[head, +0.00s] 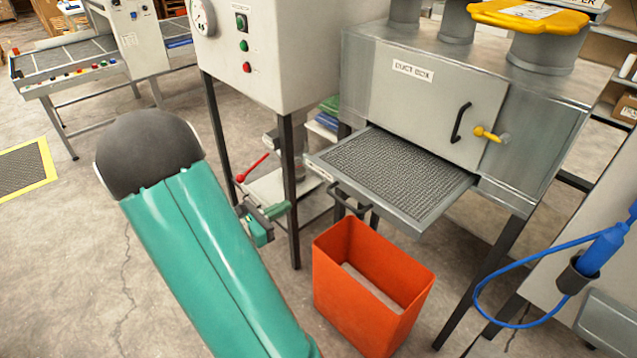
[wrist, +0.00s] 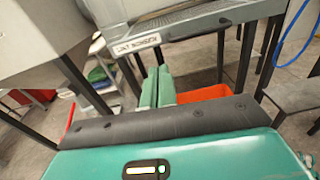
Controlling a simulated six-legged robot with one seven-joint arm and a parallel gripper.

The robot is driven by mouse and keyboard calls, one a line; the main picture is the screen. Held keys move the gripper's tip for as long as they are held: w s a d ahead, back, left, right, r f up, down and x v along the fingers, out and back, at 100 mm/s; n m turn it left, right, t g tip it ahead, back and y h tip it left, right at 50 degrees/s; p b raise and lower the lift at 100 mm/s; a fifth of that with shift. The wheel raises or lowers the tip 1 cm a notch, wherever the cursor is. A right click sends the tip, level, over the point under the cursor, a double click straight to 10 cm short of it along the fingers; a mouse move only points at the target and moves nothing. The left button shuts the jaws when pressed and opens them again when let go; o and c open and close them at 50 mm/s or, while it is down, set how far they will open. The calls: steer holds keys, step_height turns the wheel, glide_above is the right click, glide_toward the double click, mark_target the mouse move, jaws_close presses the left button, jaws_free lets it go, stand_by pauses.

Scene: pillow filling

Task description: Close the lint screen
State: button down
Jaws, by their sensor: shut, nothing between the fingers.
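The lint screen (head: 390,172) is a grey mesh tray in a metal frame, pulled out of the slot under the front of the metal duct box (head: 410,85). A dark handle (head: 348,203) is on its front edge. My gripper (head: 264,224) is shut and empty, left of the handle and apart from it in the head view. In the wrist view the green fingers (wrist: 157,88) are together, below the labelled front edge of the lint screen (wrist: 140,43).
An orange bin (head: 370,285) stands below the screen. A control cabinet (head: 255,50) on dark legs stands left of the duct box. A yellow latch (head: 487,134) and a black door handle (head: 461,122) are on the box. A blue hose (head: 500,265) hangs at the right.

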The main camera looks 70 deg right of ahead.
mark_target(388, 143)
steer(key=shift+n, duration=0.4)
steer(key=x, duration=1.4)
steer(key=shift+w+d, duration=0.2)
steer(key=shift+d, duration=0.25)
steer(key=shift+d, duration=0.1)
steer(key=x, duration=1.9)
steer(key=r+x, duration=0.1)
steer(key=x, duration=0.8)
steer(key=shift+w+d+f, duration=0.1)
steer(key=shift+w+d, duration=0.05)
steer(key=shift+d, duration=0.1)
steer(key=shift+d+r, duration=0.15)
steer(key=shift+r, duration=0.1)
